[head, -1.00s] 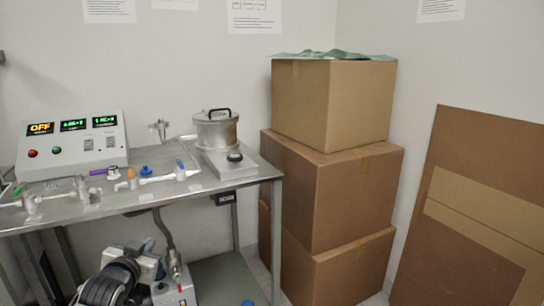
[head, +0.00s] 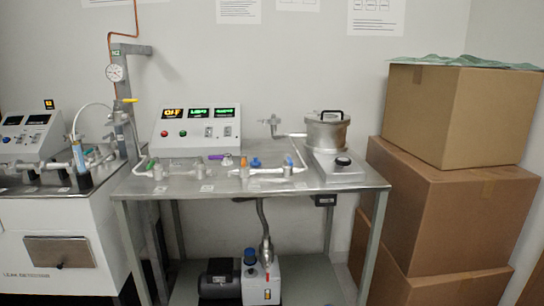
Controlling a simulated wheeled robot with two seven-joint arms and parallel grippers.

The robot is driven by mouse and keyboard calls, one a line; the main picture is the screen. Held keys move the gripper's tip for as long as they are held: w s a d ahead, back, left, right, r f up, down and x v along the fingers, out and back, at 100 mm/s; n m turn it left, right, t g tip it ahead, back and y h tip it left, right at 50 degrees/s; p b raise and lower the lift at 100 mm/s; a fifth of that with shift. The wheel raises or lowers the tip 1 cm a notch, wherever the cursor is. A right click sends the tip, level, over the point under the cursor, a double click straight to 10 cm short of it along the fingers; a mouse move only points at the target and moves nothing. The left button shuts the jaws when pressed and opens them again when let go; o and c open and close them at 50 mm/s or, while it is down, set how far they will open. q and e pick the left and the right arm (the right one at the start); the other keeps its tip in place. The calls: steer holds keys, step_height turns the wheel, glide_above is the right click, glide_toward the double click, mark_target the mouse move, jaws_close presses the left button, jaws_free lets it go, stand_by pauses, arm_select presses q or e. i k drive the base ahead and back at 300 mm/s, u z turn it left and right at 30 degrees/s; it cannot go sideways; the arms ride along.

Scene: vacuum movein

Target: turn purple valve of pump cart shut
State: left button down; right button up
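The purple valve handle (head: 217,157) is on the pipework on top of the pump cart (head: 345,180), in front of the control box (head: 195,128). It is small and looks roughly level, running left to right. I cannot tell from its size whether the valve is open or shut. An orange handle (head: 243,161) and a blue knob (head: 255,162) are just to its right. A green handle (head: 151,164) is to its left. The vacuum pump (head: 262,280) stands on the cart's lower shelf. Neither of my grippers is in view.
A metal chamber (head: 327,132) stands on the cart's right end. Stacked cardboard boxes (head: 450,205) stand close on the right. A leak detector bench (head: 60,235) stands on the left, with a post and gauge (head: 115,72) between.

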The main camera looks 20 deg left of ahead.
mark_target(199, 159)
steer(key=u, duration=0.8)
steer(key=i, duration=0.75)
steer(key=u, duration=0.85)
